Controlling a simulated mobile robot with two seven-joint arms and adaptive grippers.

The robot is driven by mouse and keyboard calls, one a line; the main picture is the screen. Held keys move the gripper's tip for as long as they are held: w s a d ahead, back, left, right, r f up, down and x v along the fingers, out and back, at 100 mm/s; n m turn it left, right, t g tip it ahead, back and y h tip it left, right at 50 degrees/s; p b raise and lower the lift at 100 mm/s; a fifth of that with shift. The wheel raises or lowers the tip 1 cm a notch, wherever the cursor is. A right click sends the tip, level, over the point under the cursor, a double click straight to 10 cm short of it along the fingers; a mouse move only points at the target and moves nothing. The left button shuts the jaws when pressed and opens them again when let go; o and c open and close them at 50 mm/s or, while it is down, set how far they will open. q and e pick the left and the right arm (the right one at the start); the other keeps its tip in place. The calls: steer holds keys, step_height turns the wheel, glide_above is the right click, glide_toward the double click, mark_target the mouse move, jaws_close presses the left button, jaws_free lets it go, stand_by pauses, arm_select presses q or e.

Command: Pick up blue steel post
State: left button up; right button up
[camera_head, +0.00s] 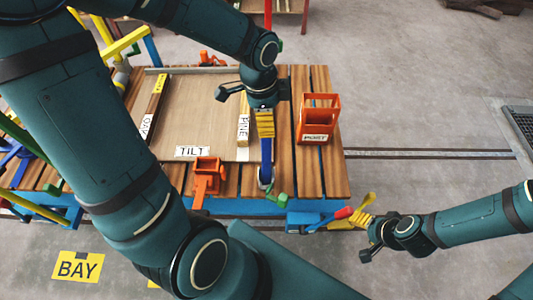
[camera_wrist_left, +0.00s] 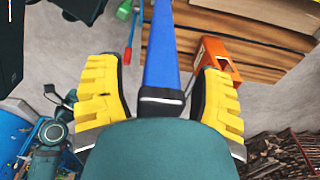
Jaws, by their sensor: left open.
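The blue steel post (camera_head: 266,150) stands near the front edge of the slatted table, right of the plywood board. My left gripper (camera_head: 264,124) is over its upper part in the head view. In the left wrist view, the blue post (camera_wrist_left: 162,50) runs between the two yellow finger pads of my left gripper (camera_wrist_left: 160,95). The pads are apart, with gaps on both sides of the post. My right gripper (camera_head: 360,212) is off the table's front right corner, near a red-tipped lever (camera_head: 343,212). Whether it touches the lever is unclear.
An orange holder (camera_head: 318,122) stands on the right of the table. An orange clamp (camera_head: 207,178) sits at the front, beside the TILT label (camera_head: 192,152). A green part (camera_head: 280,199) is just below the post. The floor on the right is mostly clear.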

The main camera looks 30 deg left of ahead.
arm_select(q)
jaws_close()
stand_by(0.3)
